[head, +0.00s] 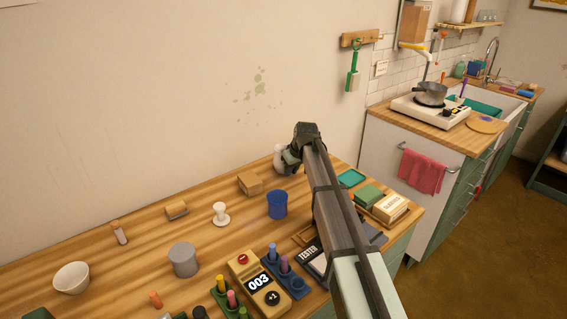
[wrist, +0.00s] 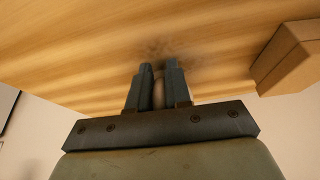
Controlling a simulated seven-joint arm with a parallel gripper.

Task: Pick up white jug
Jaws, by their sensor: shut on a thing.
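The white jug (head: 279,158) stands at the back of the wooden table, near the wall, in the head view. Its right side is hidden by my gripper (head: 291,156). In the wrist view my gripper (wrist: 160,82) points at the tabletop, with its two dark fingers close together around a narrow pale part (wrist: 158,95), which seems to be part of the jug. The gripper is shut on it. I cannot tell whether the jug touches the table or is slightly raised.
A cardboard box (head: 250,184) stands left of the jug; a box also shows in the wrist view (wrist: 290,60). A blue cup (head: 277,204), a white stand (head: 220,213) and a grey pot (head: 184,260) are nearer. A teal tray (head: 351,177) lies right of my arm.

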